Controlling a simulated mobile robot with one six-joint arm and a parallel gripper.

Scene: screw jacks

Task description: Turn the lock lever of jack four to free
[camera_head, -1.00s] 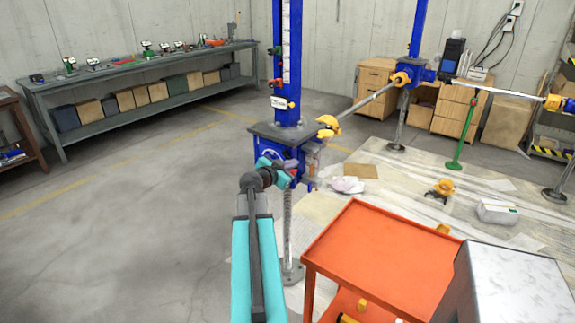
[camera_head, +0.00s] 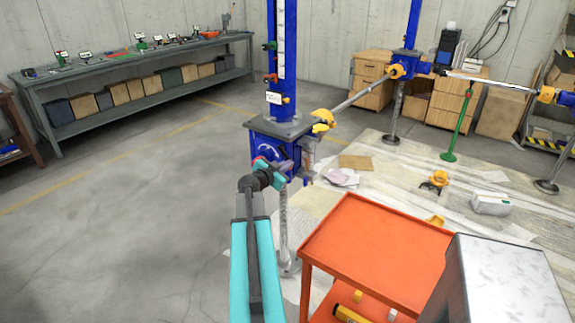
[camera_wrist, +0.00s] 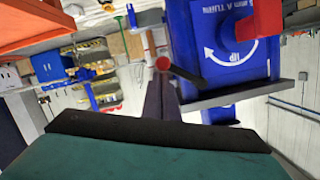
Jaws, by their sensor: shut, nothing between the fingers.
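A blue screw jack (camera_head: 264,138) with a tall blue post stands on a threaded steel spindle in the middle of the head view. My gripper (camera_head: 284,172) is at the front of its housing and hides part of it. In the wrist view, the jack housing (camera_wrist: 215,45) carries a white curved arrow marked UP. A dark lever (camera_wrist: 188,75) with a red ball end (camera_wrist: 163,63) lies across the housing's lower left corner. My gripper's dark fingers (camera_wrist: 160,86) are shut and empty, with their tips just below the red ball in the picture. Contact cannot be told.
An orange cart (camera_head: 375,245) stands close on the right, with a grey metal box (camera_head: 495,280) beside it. A yellow-ended shaft (camera_head: 365,93) runs from this jack to another behind. A red block (camera_wrist: 258,17) sits on the housing. Floor on the left is clear.

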